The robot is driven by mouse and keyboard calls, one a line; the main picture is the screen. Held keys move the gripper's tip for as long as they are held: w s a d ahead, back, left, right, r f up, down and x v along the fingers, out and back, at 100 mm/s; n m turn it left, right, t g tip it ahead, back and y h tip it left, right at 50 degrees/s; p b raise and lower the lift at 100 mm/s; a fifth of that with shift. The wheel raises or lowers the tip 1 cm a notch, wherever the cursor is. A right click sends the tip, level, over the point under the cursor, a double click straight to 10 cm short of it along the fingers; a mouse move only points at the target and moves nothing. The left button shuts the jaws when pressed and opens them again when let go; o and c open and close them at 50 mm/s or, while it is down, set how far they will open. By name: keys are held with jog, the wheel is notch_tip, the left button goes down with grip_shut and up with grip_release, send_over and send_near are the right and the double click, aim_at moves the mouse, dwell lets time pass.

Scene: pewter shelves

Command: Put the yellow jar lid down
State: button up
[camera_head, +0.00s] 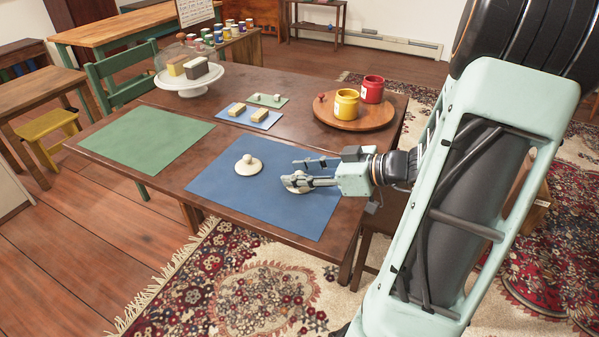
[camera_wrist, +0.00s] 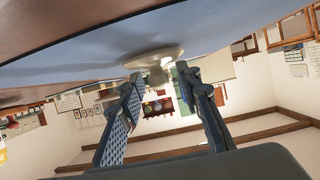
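One lid (camera_head: 248,165) lies flat near the mat's middle. I see a gap beside the knob, so my gripper looks open. A yellow jar (camera_head: 346,105) stands on the round wooden tray (camera_head: 345,124).
A red jar (camera_head: 372,89) stands beside the yellow one. A green mat (camera_head: 147,143) lies at left. A white cake stand (camera_head: 189,83) and a small blue mat (camera_head: 262,124) with yellowish blocks are farther back.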

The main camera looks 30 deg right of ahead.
jog(key=p+v, duration=0.2)
jog(key=v, duration=1)
jog(key=shift+r, duration=0.2)
